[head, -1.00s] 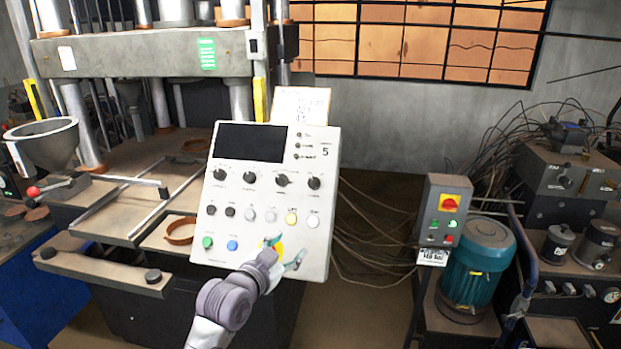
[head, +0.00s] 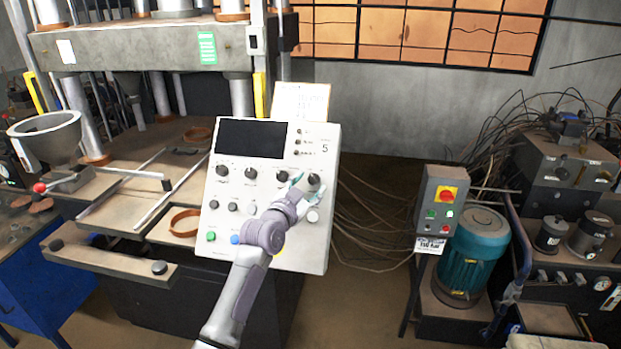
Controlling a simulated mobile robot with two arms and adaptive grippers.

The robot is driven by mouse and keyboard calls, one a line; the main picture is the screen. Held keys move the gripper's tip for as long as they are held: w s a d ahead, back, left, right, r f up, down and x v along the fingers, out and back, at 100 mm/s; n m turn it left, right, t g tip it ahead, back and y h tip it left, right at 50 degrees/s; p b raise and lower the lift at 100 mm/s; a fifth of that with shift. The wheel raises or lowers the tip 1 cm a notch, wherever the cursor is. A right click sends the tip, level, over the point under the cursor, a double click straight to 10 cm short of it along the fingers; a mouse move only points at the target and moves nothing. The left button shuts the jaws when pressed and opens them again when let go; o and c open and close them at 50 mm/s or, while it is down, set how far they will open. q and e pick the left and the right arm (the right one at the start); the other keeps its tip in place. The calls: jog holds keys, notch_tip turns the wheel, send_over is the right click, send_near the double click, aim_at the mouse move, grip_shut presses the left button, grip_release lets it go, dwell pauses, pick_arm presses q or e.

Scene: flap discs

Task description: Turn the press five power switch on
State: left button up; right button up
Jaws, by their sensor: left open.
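The white control panel of press five (head: 228,262) stands in the middle of the head view, marked with a 5 at its upper right. It has a dark screen (head: 251,139), a row of black rotary knobs and rows of buttons below. My left gripper (head: 309,188) is open at the rightmost knob (head: 315,180) of that row. Its fingers appear to lie on either side of the knob; I cannot tell whether they touch it. The arm hides some lower buttons. Which control is the power switch is not readable. My right gripper is not in view.
A grey switch box (head: 429,208) with a red-and-yellow switch (head: 446,195) stands right of the panel, beside a teal motor (head: 472,255). Loose cables hang between panel and box. The press bed (head: 120,200) and a metal funnel (head: 45,128) are at left.

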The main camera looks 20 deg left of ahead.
pick_arm(q)
jog(key=shift+w, duration=0.65)
grip_shut()
jog(key=shift+a+f+m+h+b, duration=0.15)
jog(key=shift+m+h+b, duration=0.2)
jog(key=shift+b, duration=0.2)
jog(key=m+g+h+b, duration=0.1)
jog(key=m+b, duration=0.1)
jog(key=b, duration=0.1)
jog(key=m+g+h+b, duration=0.1)
jog(key=m+h+b, duration=0.1)
jog(key=m+b, duration=0.1)
jog(key=m+g+h+b, duration=0.1)
jog(key=m+b, duration=0.2)
jog(key=shift+a+g+h, duration=0.25)
jog(key=shift+a+g, duration=0.05)
jog(key=shift+a, duration=0.05)
jog(key=m, duration=0.1)
jog(key=m+g+h+b, duration=0.1)
jog(key=m, duration=0.1)
jog(key=shift+w+r+g, duration=0.1)
jog(key=shift+r+g, duration=0.2)
jog(key=shift+r, duration=0.1)
jog(key=shift+r+m+g, duration=0.15)
jog(key=shift+m+g, duration=0.75)
jog(key=shift+m, duration=0.25)
